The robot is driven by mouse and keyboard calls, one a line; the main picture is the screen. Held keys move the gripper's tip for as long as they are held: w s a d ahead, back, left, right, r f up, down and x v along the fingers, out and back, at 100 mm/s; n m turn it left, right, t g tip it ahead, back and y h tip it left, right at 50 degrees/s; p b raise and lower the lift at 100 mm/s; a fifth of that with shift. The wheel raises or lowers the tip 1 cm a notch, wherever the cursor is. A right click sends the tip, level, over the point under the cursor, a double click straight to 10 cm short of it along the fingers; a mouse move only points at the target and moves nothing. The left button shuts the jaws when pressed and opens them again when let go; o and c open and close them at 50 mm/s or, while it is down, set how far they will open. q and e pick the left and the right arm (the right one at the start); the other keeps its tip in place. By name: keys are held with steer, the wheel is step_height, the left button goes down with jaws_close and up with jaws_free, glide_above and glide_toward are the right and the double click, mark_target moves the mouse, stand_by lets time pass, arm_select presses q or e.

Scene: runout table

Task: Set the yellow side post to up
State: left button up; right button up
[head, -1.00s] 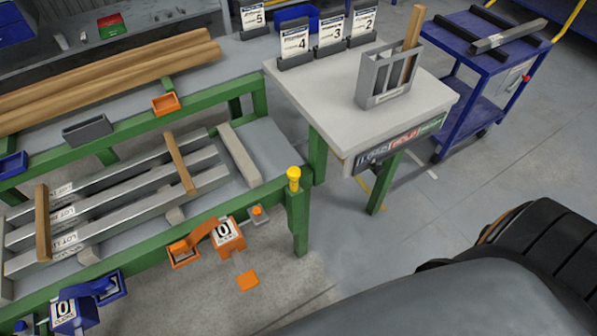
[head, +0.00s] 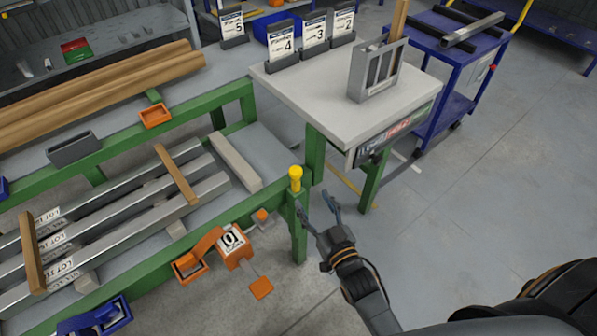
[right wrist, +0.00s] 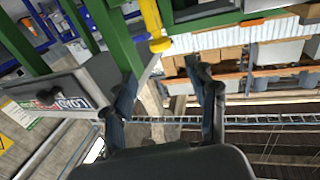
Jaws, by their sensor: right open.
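The yellow side post (head: 295,178) is a short yellow cylinder with a wider cap, at the right front corner of the green table frame (head: 299,226). In the right wrist view the yellow post (right wrist: 154,22) shows at the top, beyond the fingers. My right gripper (head: 319,204) is open and empty, just right of the post and a little lower in the picture, apart from it. Its two dark fingers (right wrist: 168,95) are spread wide in the right wrist view. My left gripper is out of view.
A white-topped side table (head: 330,115) with a grey holder (head: 357,76) and number cards stands behind. An orange clamp-like device marked 0 (head: 232,245) hangs on the front rail, left of the post. Metal bars lie on the green-framed table. Open floor (head: 470,215) is at the right.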

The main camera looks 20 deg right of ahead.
mark_target(298, 176)
steer(key=w, duration=0.7)
steer(key=w+a, duration=0.1)
steer(key=w, duration=0.3)
steer(key=shift+w, duration=0.35)
jaws_close()
